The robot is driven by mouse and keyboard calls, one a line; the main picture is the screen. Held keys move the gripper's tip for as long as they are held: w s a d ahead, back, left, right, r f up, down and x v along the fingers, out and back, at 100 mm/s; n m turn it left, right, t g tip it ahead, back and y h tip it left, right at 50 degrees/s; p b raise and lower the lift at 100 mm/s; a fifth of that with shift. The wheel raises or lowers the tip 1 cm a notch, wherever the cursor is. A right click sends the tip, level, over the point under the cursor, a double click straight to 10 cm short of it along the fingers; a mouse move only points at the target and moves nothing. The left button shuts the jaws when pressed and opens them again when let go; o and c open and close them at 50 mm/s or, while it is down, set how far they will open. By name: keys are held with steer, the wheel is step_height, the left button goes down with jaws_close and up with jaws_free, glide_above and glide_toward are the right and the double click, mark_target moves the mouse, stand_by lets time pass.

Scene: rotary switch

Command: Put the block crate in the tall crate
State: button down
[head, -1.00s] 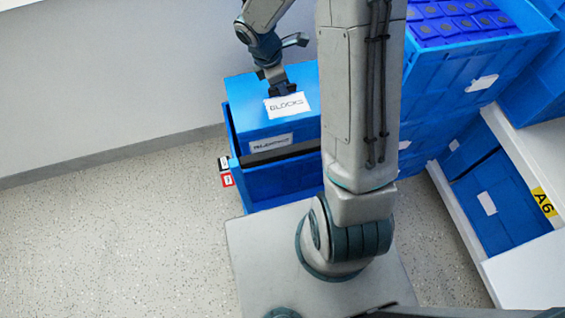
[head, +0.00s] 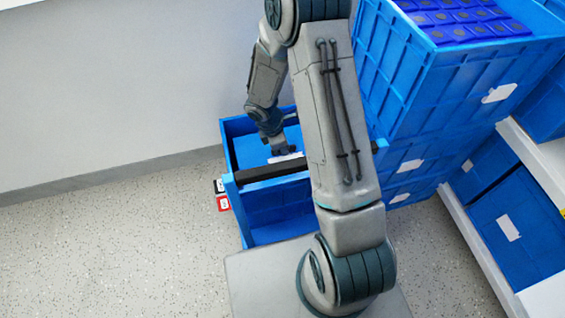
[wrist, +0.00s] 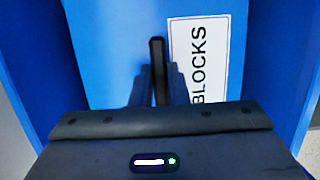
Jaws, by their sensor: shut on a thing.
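The block crate (wrist: 110,50) is blue with a white label reading "BLOCKS" in the wrist view. In the head view, a small part of it (head: 292,137) shows down inside the tall crate (head: 228,155), with its label partly hidden by my arm. My gripper (head: 281,153) reaches down into the tall crate and is shut on the block crate. My gripper also shows in the wrist view (wrist: 158,75), with the label just right of the fingers. Blue walls rise on both sides of the block crate there. I cannot tell whether it touches the tall crate's floor.
A dark bar (head: 272,169) crosses the tall crate's near side, with red and black tags (head: 222,203) at its left. A stack of blue crates (head: 445,85) stands to the right, near a white shelf (head: 545,160). The speckled floor (head: 100,240) at left is clear.

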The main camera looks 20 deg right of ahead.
mark_target(282, 158)
steer(key=shift+f+b, duration=1.25)
steer(key=shift+f, duration=2.1)
steer(key=shift+f, duration=0.15)
steer(key=c, duration=1.4)
jaws_free()
